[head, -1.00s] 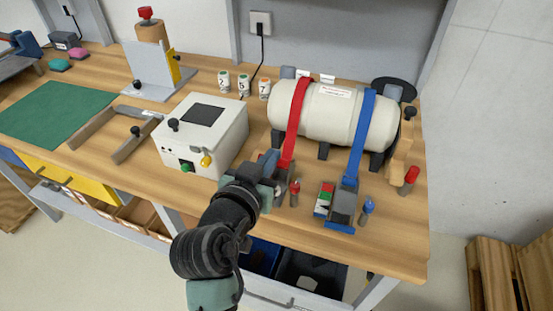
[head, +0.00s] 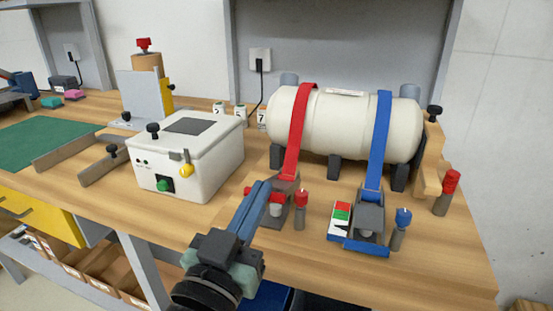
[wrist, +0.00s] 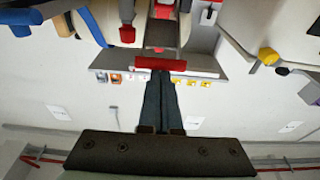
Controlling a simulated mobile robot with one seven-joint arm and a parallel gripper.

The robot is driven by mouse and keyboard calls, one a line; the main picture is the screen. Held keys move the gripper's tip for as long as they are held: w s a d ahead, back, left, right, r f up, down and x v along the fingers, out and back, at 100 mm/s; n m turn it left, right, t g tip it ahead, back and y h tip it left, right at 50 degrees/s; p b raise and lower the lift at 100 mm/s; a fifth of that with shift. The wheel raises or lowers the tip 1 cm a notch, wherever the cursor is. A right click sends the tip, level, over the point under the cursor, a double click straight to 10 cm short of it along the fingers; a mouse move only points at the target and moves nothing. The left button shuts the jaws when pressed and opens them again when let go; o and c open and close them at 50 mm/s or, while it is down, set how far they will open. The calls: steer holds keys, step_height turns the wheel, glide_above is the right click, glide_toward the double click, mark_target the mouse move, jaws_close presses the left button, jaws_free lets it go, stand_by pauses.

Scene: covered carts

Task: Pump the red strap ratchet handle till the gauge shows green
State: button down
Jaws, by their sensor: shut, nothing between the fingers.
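The red strap (head: 299,120) runs over the white tank (head: 340,125) down to the red strap's ratchet (head: 278,214) on the bench. Its red handle (head: 277,197) is a bar that shows on both sides of my fingers. My gripper (head: 264,187) is shut and empty at this handle; I cannot tell whether it touches. In the wrist view the handle (wrist: 160,63) lies across just beyond my shut fingertips (wrist: 161,80). A gauge (head: 341,213) with red, green and white fields stands left of the blue ratchet. No gauge is clearly visible beside the red ratchet; my gripper covers that area.
The blue strap (head: 379,140) ends at a blue ratchet (head: 370,222). A red-topped post (head: 301,210) and a blue-topped post (head: 400,228) stand close by. A white box (head: 200,165) is to the left. Bare bench (head: 445,260) lies at the front right.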

steer(key=shift+s+a+f+t+h+b, duration=0.15)
steer(key=shift+f+t+b, duration=0.5)
steer(key=shift+b, duration=1.4)
steer(key=shift+s+d+f+t+h+b, duration=0.15)
steer(key=shift+f+b, duration=0.75)
steer(key=shift+b, duration=1.2)
steer(key=shift+s+a+f+t+h+b, duration=0.2)
steer(key=shift+f+t+b, duration=0.45)
steer(key=shift+b, duration=1.4)
steer(key=f+t+b, duration=0.1)
steer(key=b, duration=0.3)
steer(key=shift+b, duration=0.55)
